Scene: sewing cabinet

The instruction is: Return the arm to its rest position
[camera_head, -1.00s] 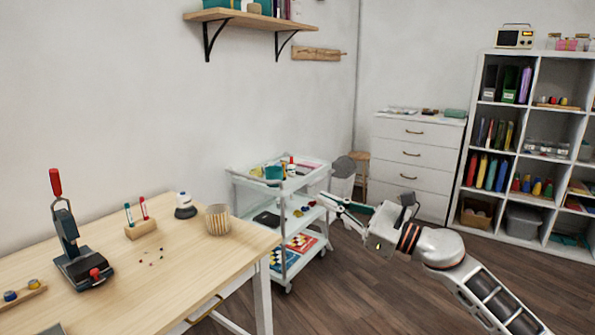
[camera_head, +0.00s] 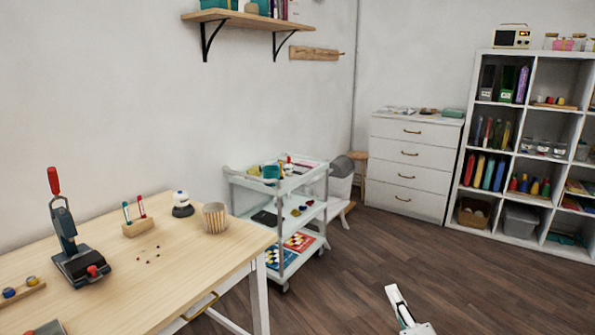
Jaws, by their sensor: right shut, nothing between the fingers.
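My right gripper (camera_head: 394,292) shows low in the head view, right of centre, in front of the wood floor. Its fingers are together with nothing between them. Only the gripper and a small part of the wrist show at the bottom edge; the rest of the right arm is out of view. The gripper is apart from the table and the cart. My left gripper is not in view.
A wooden table (camera_head: 120,300) with a red-handled press (camera_head: 72,245) and a striped cup (camera_head: 215,218) fills the lower left. A white cart (camera_head: 283,235) stands behind it. A drawer cabinet (camera_head: 408,180) and shelf unit (camera_head: 477,140) line the back. Open floor (camera_head: 375,250) lies between.

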